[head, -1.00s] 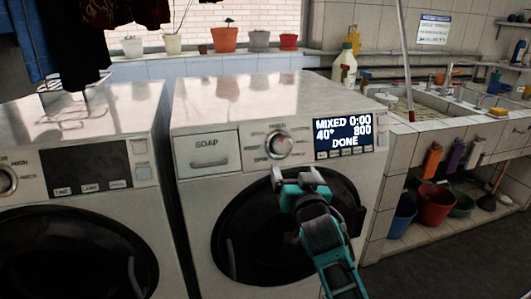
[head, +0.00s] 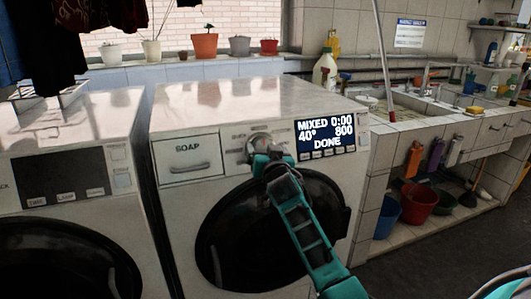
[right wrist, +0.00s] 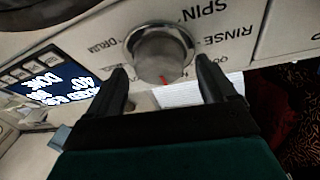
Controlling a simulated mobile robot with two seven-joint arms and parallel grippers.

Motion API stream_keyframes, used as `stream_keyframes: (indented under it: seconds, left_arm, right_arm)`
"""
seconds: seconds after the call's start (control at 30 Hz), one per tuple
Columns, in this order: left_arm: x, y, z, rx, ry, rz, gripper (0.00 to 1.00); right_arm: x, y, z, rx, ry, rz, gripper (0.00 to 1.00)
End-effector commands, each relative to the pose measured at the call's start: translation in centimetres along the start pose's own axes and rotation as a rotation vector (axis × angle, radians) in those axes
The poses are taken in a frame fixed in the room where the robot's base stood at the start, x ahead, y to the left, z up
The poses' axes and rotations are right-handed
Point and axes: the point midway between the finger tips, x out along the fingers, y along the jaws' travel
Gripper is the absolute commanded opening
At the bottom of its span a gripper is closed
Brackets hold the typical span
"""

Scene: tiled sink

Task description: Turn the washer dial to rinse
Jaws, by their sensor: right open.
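The washer dial (head: 265,141) is a round metallic knob on the front panel of the right washer (head: 240,100); my gripper partly covers it in the head view. In the right wrist view the dial (right wrist: 158,52) shows upside down, with a red mark at its lower edge. Printed words SPIN, RINSE and DRUM stand around it. The mark does not line up with RINSE (right wrist: 210,36). My right gripper (head: 262,157) is open at the dial. In the right wrist view its fingers (right wrist: 161,68) lie on either side of the dial's lower part, not visibly clamped. My left gripper is not in view.
The washer display (head: 325,136) reads MIXED 0:00, 40°, 800, DONE. A soap drawer (head: 190,158) is left of the dial and the round black door (head: 235,235) is below. A second washer (head: 65,170) stands at left. A tiled sink counter (head: 400,130) is at right.

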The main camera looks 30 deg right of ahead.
Motion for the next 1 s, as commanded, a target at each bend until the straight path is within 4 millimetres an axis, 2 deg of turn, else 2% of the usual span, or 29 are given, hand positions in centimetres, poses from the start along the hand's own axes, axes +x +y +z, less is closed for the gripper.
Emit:
stream_keyframes:
  seconds: [0.27,0.83,1.0]
  left_arm:
    - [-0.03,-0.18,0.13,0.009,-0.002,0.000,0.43]
    - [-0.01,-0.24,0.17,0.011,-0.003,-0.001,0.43]
    - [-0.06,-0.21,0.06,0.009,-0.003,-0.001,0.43]
  right_arm:
    - [0.11,0.01,0.00,-0.001,0.000,0.000,0.84]
    - [0.09,0.03,0.01,-0.001,0.000,0.001,0.30]
    - [0.09,0.05,-0.02,-0.007,0.000,-0.001,0.29]
